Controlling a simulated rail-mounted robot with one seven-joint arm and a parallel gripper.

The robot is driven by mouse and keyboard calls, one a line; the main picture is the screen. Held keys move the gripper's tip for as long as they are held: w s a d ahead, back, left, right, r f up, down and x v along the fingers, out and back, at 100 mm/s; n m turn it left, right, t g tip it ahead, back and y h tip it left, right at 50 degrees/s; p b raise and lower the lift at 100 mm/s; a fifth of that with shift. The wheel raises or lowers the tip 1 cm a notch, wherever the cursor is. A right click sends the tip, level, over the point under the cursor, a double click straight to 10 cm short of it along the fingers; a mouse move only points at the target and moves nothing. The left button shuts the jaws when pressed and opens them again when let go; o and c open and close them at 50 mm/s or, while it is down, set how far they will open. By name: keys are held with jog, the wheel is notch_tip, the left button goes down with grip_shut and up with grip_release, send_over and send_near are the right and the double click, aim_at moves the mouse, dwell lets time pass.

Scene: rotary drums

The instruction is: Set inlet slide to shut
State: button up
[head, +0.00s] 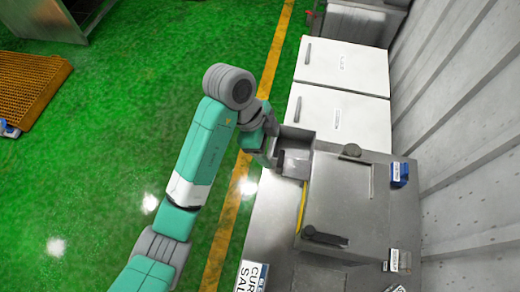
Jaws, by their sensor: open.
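A grey metal machine top (340,205) lies right of the yellow floor line. It has a flat panel with a round dark knob (351,151) at its far edge and a dark bar handle (325,238) nearer me. An open-topped grey box (296,140) sits at its far left corner. The labels are too small to read, so I cannot tell which part is the inlet slide or how it is set. My gripper (271,154) is open at the left side of the grey box, left of the knob. Its fingertips are partly hidden, and I cannot tell whether it touches the box.
Two white cabinets (343,68) with dark handles stand beyond the machine. A blue labelled block (399,173) and a second labelled block (399,261) sit near the grey wall (470,150) at right. An orange grate (32,88) lies far left.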

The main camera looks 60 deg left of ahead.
aim_at(279, 158)
jog(key=x, duration=0.8)
jog(key=shift+w+d+r+b, duration=0.1)
jog(key=shift+w+d+b, duration=0.1)
jog(key=shift+b, duration=0.1)
